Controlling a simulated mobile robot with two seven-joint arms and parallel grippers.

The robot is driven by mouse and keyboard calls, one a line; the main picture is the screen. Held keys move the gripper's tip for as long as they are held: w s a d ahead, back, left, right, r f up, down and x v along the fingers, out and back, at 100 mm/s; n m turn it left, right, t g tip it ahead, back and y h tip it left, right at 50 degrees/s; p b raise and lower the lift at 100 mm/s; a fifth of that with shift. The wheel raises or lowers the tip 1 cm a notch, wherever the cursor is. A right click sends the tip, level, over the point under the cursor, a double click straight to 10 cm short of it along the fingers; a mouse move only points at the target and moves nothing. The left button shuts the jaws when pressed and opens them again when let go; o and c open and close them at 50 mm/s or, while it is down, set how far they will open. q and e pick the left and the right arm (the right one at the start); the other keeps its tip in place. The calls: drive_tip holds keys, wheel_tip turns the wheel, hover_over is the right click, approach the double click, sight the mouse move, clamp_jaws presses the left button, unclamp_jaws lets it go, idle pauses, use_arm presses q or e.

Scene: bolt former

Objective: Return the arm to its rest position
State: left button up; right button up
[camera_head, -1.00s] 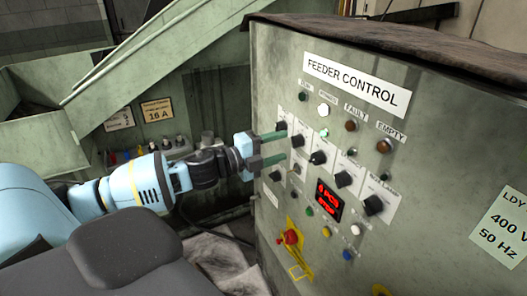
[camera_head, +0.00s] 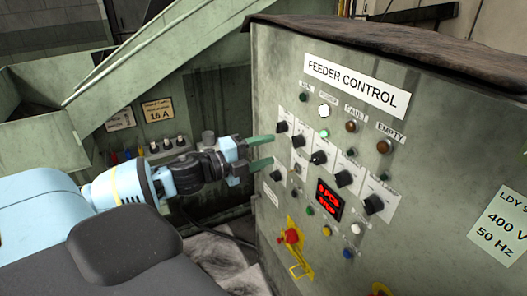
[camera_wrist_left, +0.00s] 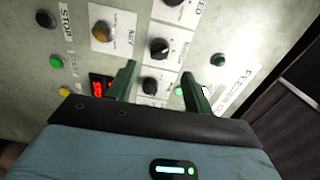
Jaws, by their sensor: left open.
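My left gripper (camera_head: 262,152) is open and empty, its two green fingers apart beside the left edge of the feeder control panel (camera_head: 440,180). My left arm comes in from the left behind it. In the left wrist view the gripper (camera_wrist_left: 160,85) also shows open, with a black knob (camera_wrist_left: 158,48) in line with the gap between the fingers. Nothing is between the fingertips that I can make out. My right gripper is not in view.
The panel carries several black knobs (camera_head: 318,158), lamps, a red display (camera_head: 328,200) and a red emergency button (camera_head: 290,236). A green sloped chute (camera_head: 170,50) and a row of small switches (camera_head: 165,146) stand behind my arm.

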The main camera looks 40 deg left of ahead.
use_arm(q)
drive_tip(key=s+d+f+n+g+y, duration=0.1)
drive_tip(key=s+d+f+n, duration=0.2)
drive_tip(key=f, duration=0.5)
drive_tip(key=s+f+n+g+y, duration=0.1)
drive_tip(key=s+f+n+y, duration=0.1)
drive_tip(key=s+f+n, duration=0.35)
drive_tip(key=s+d+f+n+y, duration=0.1)
drive_tip(key=s+d+f+n, duration=0.1)
drive_tip(key=f, duration=0.7)
drive_tip(key=s+d+f+n+g, duration=0.3)
drive_tip(key=s+d+f+n, duration=0.2)
drive_tip(key=s+f, duration=0.3)
drive_tip(key=s+d+f+n+g+y, duration=0.1)
drive_tip(key=s+d+f+n, duration=0.4)
drive_tip(key=s, duration=0.7)
wheel_tip(320, 180, down, 3)
drive_tip(key=d+g, duration=0.1)
drive_tip(key=d, duration=0.2)
drive_tip(key=shift+s+r+g, duration=0.15)
drive_tip(key=shift+s+g, duration=0.1)
drive_tip(key=shift+g, duration=0.15)
drive_tip(key=shift+a, duration=0.1)
